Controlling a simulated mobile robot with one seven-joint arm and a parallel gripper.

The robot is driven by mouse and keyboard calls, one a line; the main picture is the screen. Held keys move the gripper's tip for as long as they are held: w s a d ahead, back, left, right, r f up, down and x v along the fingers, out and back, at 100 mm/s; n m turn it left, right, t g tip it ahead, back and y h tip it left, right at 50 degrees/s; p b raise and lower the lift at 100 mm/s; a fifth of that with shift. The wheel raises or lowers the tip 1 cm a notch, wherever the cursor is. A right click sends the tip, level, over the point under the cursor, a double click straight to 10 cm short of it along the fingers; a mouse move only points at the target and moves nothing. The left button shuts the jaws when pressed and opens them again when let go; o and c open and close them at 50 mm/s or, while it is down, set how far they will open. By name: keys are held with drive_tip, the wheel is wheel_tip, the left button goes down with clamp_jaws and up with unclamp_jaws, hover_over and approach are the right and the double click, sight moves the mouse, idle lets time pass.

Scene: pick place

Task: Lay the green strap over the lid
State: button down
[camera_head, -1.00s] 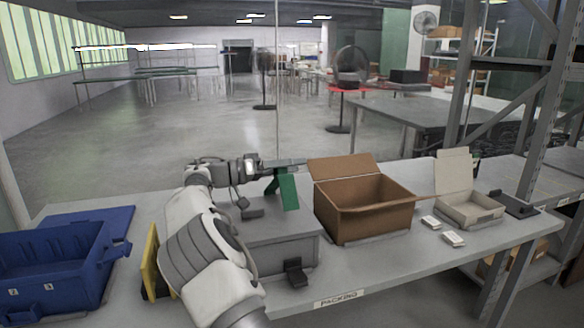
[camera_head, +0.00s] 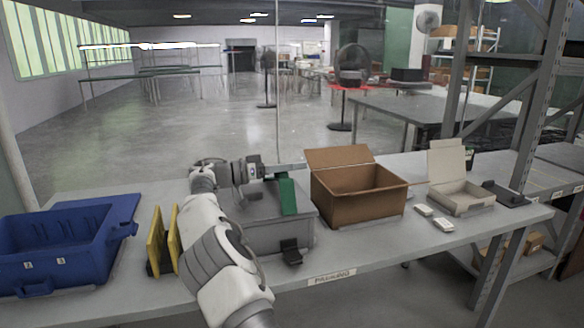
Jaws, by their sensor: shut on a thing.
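The green strap (camera_head: 288,196) hangs from my gripper (camera_head: 282,172), which is shut on its upper end. The strap slopes down over the right part of the grey box's lid (camera_head: 259,208). I cannot tell whether its lower end touches the lid. The grey box (camera_head: 280,237) stands on the bench with a dark latch (camera_head: 291,251) at its front right. My arm covers the left part of the box and lid.
An open brown carton (camera_head: 362,207) stands close to the right of the grey box. Further right are a small open carton (camera_head: 460,208) and two white pieces (camera_head: 443,224). Yellow panels (camera_head: 155,241) and a blue crate (camera_head: 55,270) stand left of my arm on the bench (camera_head: 345,252).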

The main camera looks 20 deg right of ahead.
idle(0.4)
drive_tip(key=shift+c, duration=1)
unclamp_jaws()
drive_tip(key=shift+a, duration=0.1)
